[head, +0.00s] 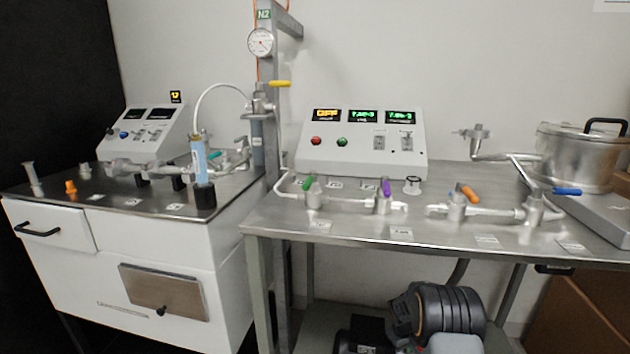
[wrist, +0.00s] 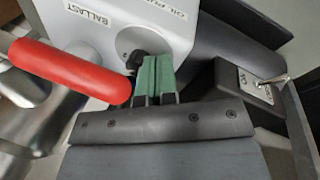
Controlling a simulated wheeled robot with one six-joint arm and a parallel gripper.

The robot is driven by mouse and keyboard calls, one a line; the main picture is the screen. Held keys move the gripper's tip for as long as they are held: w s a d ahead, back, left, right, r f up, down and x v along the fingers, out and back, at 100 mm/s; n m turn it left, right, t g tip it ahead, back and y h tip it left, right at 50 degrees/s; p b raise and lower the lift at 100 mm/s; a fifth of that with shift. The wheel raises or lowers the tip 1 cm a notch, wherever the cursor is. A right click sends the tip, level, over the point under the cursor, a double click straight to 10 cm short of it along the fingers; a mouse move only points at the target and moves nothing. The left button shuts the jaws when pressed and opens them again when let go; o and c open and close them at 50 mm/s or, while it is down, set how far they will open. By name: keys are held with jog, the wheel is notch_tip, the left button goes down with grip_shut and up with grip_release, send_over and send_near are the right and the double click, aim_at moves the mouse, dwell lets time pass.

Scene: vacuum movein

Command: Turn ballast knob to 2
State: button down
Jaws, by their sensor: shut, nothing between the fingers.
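The ballast knob (wrist: 136,59) is a small black knob on a round grey dial, on the pale housing (wrist: 168,22) marked "BALLAST" in the wrist view. My gripper (wrist: 154,72) has green fingertips. They are shut with nothing between them, just right of the knob and partly over the dial. I cannot tell whether they touch the knob. The knob's setting and the dial numbers are not readable. In the head view I cannot make out the knob or my fingertips.
A red handle (wrist: 70,70) lies close left of my fingers. A black switch box (wrist: 245,90) with a toggle is at right, beside a dark cylinder (wrist: 235,48). The head view shows a steel bench (head: 350,228) with valves and a control box (head: 360,150).

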jog(key=shift+w+d, duration=0.15)
jog(key=shift+d, duration=0.1)
dwell(0.6)
jog(key=shift+a, duration=0.3)
jog(key=shift+r, duration=0.15)
jog(key=shift+a+r, duration=0.15)
jog(key=shift+r, duration=0.05)
jog(key=p+v, duration=0.2)
jog(key=d+p+v, duration=0.1)
jog(key=p+v, duration=0.1)
jog(key=v, duration=0.1)
jog(key=shift+r, duration=0.3)
jog(key=shift+f, duration=0.1)
